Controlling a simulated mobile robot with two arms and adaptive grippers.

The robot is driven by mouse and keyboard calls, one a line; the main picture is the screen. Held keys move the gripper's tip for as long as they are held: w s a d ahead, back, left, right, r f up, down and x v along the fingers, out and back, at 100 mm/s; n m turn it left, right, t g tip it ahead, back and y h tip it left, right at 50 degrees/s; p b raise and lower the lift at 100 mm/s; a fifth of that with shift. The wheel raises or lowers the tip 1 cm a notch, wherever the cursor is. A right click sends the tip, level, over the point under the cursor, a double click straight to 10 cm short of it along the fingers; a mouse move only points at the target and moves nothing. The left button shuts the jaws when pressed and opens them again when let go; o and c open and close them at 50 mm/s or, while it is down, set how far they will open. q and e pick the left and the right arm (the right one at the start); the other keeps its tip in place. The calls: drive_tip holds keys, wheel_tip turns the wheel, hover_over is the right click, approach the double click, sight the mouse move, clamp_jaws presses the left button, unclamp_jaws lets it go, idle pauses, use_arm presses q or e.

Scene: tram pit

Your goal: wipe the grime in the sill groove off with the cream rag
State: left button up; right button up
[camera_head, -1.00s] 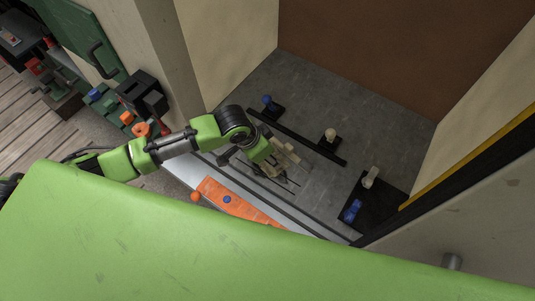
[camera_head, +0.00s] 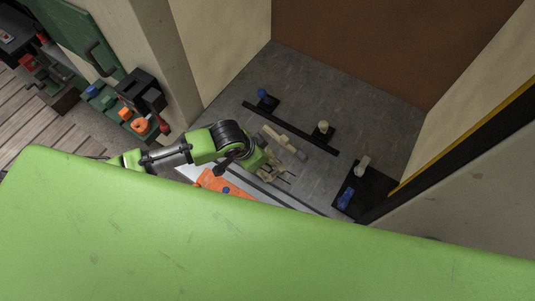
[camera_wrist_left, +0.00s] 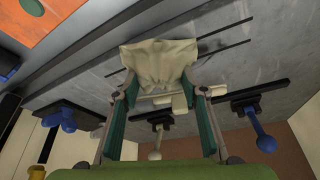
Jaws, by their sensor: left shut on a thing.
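My left gripper (camera_head: 268,170) is low over the sill, its arm coming in from the left. In the left wrist view its two fingers (camera_wrist_left: 158,92) are shut on the cream rag (camera_wrist_left: 160,62), which spreads out past the fingertips. The rag shows only small in the head view (camera_head: 266,175). Thin dark lines of the sill groove (camera_wrist_left: 228,28) run beside and behind the rag in the wrist view. The rag hides part of them. I cannot make out grime apart from the dark lines. My right gripper is not in view.
An orange plate (camera_head: 212,181) lies left of the gripper. A cream-coloured piece (camera_head: 285,140) lies on the grey floor behind it. A black bar (camera_head: 290,128) and knobbed black mounts, blue (camera_head: 263,94) and cream (camera_head: 323,128), stand farther back. A dark pad (camera_head: 375,190) is at right.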

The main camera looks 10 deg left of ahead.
sight(262, 172)
use_arm(q)
drive_tip(key=shift+s+a+p, duration=0.2)
drive_tip(key=shift+s, duration=0.3)
drive_tip(key=shift+s+a+p, duration=0.15)
drive_tip(key=shift+s, duration=0.3)
drive_tip(key=shift+s+a, duration=0.35)
drive_tip(key=shift+s, duration=0.5)
drive_tip(key=shift+s+d, duration=0.2)
drive_tip(key=shift+d, duration=0.5)
drive_tip(key=shift+s+d, duration=0.15)
drive_tip(key=shift+d, duration=0.5)
drive_tip(key=shift+w+d+f, duration=0.1)
drive_tip(key=shift+w+d, duration=0.2)
drive_tip(key=shift+w, duration=0.6)
drive_tip(key=shift+w+d, duration=0.3)
drive_tip(key=shift+w, duration=0.55)
drive_tip(key=shift+w+d, duration=0.3)
drive_tip(key=shift+w, duration=0.65)
drive_tip(key=shift+w+d, duration=0.3)
drive_tip(key=shift+w, duration=0.6)
wheel_tip(262, 172, up, 6)
drive_tip(key=shift+r, duration=0.2)
